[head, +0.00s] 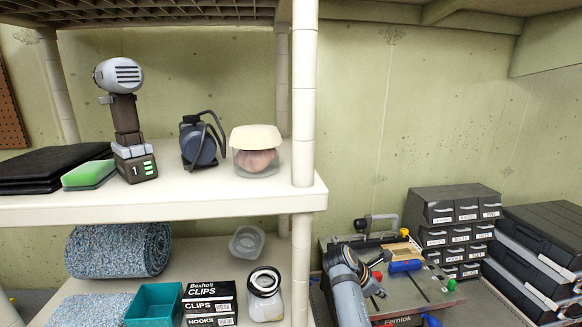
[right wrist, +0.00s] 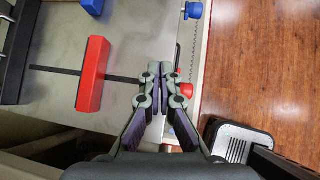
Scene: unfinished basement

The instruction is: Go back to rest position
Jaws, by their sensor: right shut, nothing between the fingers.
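My right arm rises from the bottom of the head view, just right of the shelf post. My right gripper (head: 382,259) is small there, over the workbench machine (head: 447,299) with its grey plate. In the right wrist view my right gripper (right wrist: 160,70) is shut, its fingertips together with nothing between them. Below it are the machine's grey plate, a red block (right wrist: 93,76) to the left and a red knob (right wrist: 187,90) close to the right of the fingers. My left gripper is in neither view.
A white shelf unit (head: 200,209) with a post (head: 304,100) stands left of my right arm, holding a drill (head: 125,120), a lidded jar and boxes. Drawer cabinets (head: 452,215) and black cases (head: 545,240) stand at right.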

